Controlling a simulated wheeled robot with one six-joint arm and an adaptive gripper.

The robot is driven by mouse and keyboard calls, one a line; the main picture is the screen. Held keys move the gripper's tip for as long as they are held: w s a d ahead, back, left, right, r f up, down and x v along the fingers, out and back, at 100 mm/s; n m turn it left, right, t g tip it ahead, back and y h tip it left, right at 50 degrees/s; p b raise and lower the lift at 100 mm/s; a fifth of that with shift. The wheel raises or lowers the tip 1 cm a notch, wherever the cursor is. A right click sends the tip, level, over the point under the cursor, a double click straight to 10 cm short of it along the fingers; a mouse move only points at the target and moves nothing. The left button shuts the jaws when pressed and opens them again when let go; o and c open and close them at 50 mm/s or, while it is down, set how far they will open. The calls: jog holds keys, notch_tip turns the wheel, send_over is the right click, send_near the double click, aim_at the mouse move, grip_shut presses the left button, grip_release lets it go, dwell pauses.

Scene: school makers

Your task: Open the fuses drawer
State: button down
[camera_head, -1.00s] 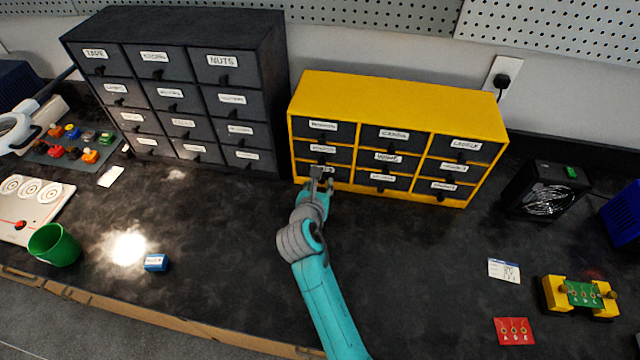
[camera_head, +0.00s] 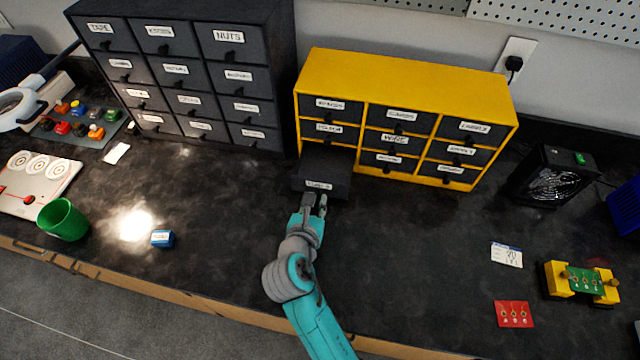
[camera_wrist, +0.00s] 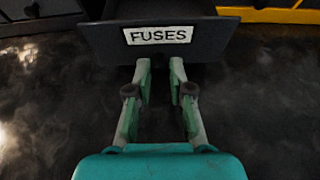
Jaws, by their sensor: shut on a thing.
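The fuses drawer (camera_head: 322,177) is the bottom-left drawer of the yellow cabinet (camera_head: 400,80). It is dark, and it stands pulled well out of the cabinet front. In the wrist view the front of the fuses drawer (camera_wrist: 195,48) carries a white label reading FUSES. My gripper (camera_head: 314,203) is at the drawer's front, shut on its handle. In the wrist view my gripper (camera_wrist: 160,72) has its fingertips just below the label. The handle itself is hidden between and behind the fingers.
The other drawers of the yellow cabinet are shut. A dark drawer cabinet (camera_head: 185,28) stands to the left. A green cup (camera_head: 63,220) and a small blue item (camera_head: 162,239) lie left of my arm. The bench around the open drawer is clear.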

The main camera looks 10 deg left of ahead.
jog(key=shift+s, duration=0.25)
jog(key=c, duration=1)
grip_release()
jog(key=shift+c, duration=0.2)
jog(key=v, duration=1.2)
